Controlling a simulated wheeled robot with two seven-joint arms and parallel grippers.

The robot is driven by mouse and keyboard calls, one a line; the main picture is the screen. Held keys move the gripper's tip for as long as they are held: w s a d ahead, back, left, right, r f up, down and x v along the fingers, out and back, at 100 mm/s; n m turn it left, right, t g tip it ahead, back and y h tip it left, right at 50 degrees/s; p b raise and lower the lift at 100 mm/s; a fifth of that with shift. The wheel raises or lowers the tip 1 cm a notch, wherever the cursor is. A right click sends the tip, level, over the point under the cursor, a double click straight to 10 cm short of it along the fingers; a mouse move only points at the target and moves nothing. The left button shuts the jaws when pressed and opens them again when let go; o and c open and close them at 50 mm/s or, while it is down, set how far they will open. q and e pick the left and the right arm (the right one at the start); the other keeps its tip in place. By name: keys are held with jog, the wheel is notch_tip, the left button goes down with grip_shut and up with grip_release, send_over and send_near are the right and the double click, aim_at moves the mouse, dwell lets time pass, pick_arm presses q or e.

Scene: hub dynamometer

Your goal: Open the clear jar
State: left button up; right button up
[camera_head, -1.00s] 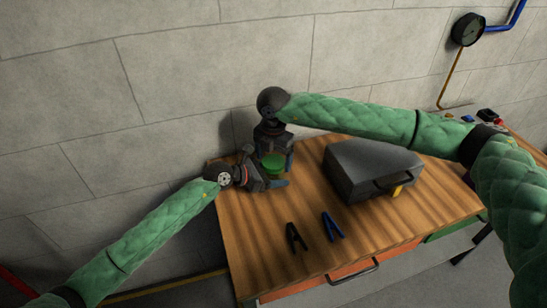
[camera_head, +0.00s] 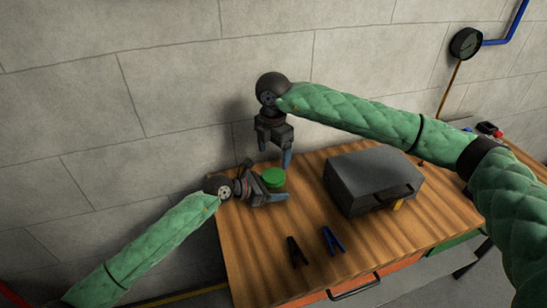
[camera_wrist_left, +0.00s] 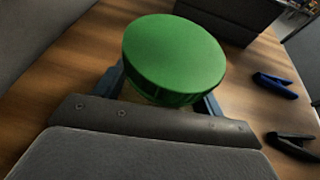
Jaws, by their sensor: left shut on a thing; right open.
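The clear jar (camera_wrist_left: 150,97) stands on the wooden table, mostly hidden under its green lid (camera_head: 273,177). The lid also fills the middle of the left wrist view (camera_wrist_left: 174,52), where it sits on top of the jar. My left gripper (camera_head: 277,196) is shut on the jar, its fingers on either side below the lid. My right gripper (camera_head: 275,161) is open and empty, fingers pointing down, above and apart from the lid.
A grey box (camera_head: 372,178) with a handle stands right of the jar. A black clamp (camera_head: 298,252) and a blue clamp (camera_head: 333,241) lie at the front of the wooden table (camera_head: 255,250). The wall is close behind. Bare tabletop lies between the jar and the clamps.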

aim_at(274, 175)
jog(key=shift+f, duration=3.9)
jog(key=c, duration=1)
jog(key=shift+n, duration=1.5)
jog(key=shift+c, duration=0.2)
jog(key=o, duration=1.1)
